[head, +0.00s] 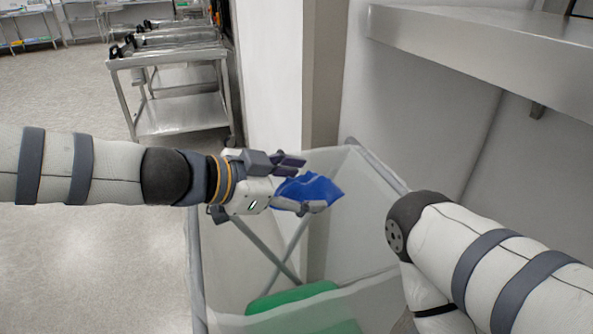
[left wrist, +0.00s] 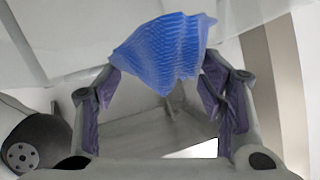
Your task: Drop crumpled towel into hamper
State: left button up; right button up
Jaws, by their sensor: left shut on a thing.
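The blue crumpled towel (head: 311,187) is between the fingers of my left gripper (head: 300,184), above the hamper's opening. In the left wrist view the towel (left wrist: 168,52) shows a ribbed texture, and the two fingers (left wrist: 168,92) press on it from both sides. The hamper (head: 222,322) has pale, see-through walls on a grey frame with crossed legs. My right arm comes in from the right over the hamper's right side; its gripper is out of sight.
Something green (head: 300,298) lies low inside the hamper. A metal shelf (head: 470,42) juts from the wall at upper right. A wall post (head: 322,75) stands behind the hamper. Steel carts (head: 172,75) stand at the back left, with open floor in front.

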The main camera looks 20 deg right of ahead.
pick_arm(q)
jog(key=shift+f, duration=0.4)
jog(key=shift+r, duration=0.1)
pick_arm(e)
jog(key=shift+s+f, duration=0.2)
jog(key=shift+f, duration=0.05)
pick_arm(q)
jog(key=o, duration=1.3)
jog(key=v, duration=1.2)
jog(key=shift+s, duration=0.1)
